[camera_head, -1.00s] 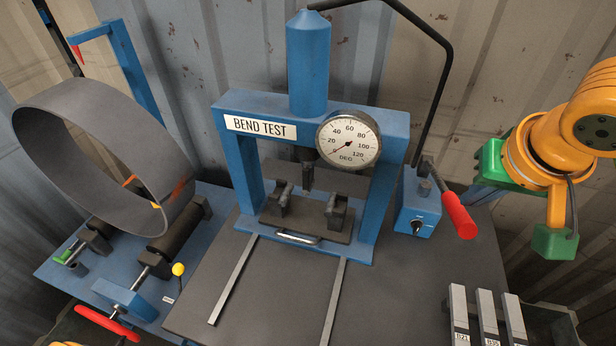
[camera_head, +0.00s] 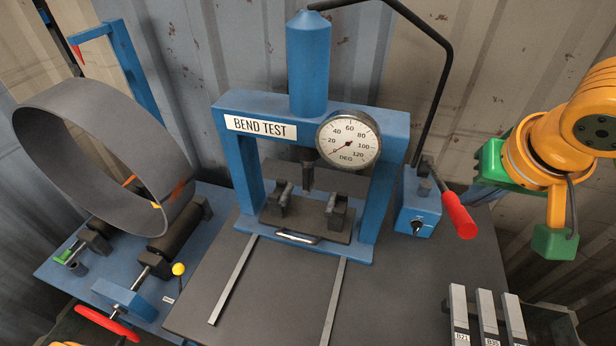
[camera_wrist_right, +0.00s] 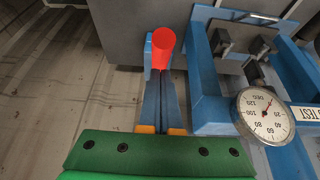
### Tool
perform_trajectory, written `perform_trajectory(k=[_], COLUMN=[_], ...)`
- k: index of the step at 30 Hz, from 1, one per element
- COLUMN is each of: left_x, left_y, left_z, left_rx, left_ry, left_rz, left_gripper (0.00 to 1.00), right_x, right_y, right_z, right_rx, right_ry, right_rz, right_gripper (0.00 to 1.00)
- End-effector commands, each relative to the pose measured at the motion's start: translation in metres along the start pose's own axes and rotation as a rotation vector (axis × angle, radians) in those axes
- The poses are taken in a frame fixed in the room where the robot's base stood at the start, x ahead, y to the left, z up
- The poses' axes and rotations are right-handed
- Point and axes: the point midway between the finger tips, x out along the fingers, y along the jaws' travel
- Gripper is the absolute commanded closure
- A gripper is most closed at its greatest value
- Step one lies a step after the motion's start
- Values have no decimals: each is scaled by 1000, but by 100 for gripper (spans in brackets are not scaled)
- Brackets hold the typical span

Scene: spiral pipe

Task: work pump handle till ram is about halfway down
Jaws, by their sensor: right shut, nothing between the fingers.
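The blue bend-test press (camera_head: 232,110) stands on the bench, with a blue cylinder (camera_head: 308,65) on top. Its dark ram (camera_head: 308,175) hangs above two support rollers, with a gap below its tip. The dial gauge (camera_head: 348,141) has its needle near the low end. The pump (camera_head: 415,212) is a blue box at the press's right, with a red-gripped handle (camera_head: 459,214) slanting down to the right. My right gripper (camera_head: 478,196) is shut and empty beside the handle. In the right wrist view its blue fingers point at the red grip (camera_wrist_right: 163,45); contact is unclear.
A large grey ring (camera_head: 60,110) rests on rollers at the left, near a yellow knob (camera_head: 178,269) and a red handwheel (camera_head: 105,323). Labelled metal bars (camera_head: 487,315) lie at the lower right. A black hose (camera_head: 440,90) arches from cylinder to pump. The front bench is clear.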

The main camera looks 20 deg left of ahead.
Motion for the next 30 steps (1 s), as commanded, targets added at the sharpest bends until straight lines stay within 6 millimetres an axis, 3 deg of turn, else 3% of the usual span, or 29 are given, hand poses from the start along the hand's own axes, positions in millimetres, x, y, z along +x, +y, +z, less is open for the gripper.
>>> perform_trajectory(k=[14, 30], left_x=[17, 67], left_y=[0, 1], left_z=[2, 6], left_rx=[0, 0], left_ry=[-1, -1], left_rz=[0, 0], left_gripper=[25, 25], right_x=[18, 56], right_y=[0, 0], right_z=[9, 42], right_rx=[-1, 0], right_ry=[0, -1], right_rz=[0, 1], right_gripper=[100, 100])
